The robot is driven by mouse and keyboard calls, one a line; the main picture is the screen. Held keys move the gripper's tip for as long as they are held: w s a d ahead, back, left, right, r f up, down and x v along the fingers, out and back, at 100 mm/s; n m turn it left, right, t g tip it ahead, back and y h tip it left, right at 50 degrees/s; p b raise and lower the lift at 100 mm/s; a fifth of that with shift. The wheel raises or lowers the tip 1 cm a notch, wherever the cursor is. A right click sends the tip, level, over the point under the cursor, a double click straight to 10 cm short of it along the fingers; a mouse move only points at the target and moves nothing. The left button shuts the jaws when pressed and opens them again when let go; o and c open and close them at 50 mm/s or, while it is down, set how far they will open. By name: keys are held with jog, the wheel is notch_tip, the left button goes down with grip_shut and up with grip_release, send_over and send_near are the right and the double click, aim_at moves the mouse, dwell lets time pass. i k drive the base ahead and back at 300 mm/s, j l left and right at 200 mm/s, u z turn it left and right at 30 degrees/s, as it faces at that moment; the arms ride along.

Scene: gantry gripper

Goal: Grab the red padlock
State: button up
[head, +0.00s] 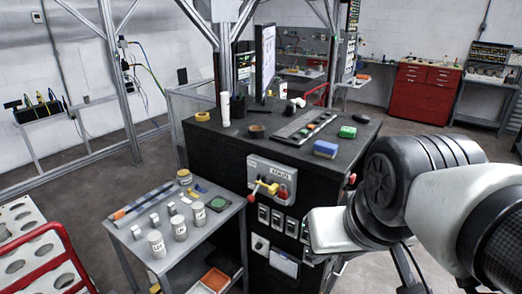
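A small red item (283,193), which looks like the red padlock, hangs on the grey panel (258,169) on the front of the black workbench. It is too small to make out its shackle. My arm reaches in from the right. Its pale end (328,231), where my gripper seems to be, is in front of the bench, right of and below the red item and apart from it in the picture. Its fingers cannot be made out.
A grey side table (212,233) with several white jars stands left. A red-railed cart (45,235) is at far left. Grey floor lies open behind.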

aim_at(283, 194)
jog(key=z, duration=0.8)
jog(key=i+j+z, duration=0.1)
jog(key=j+z, duration=0.15)
jog(key=i+j+z, duration=0.1)
jog(key=j+z, duration=0.15)
jog(key=j, duration=0.2)
jog(key=i+j, duration=0.1)
jog(key=j, duration=0.75)
jog(key=i+j, duration=0.15)
jog(key=j, duration=0.25)
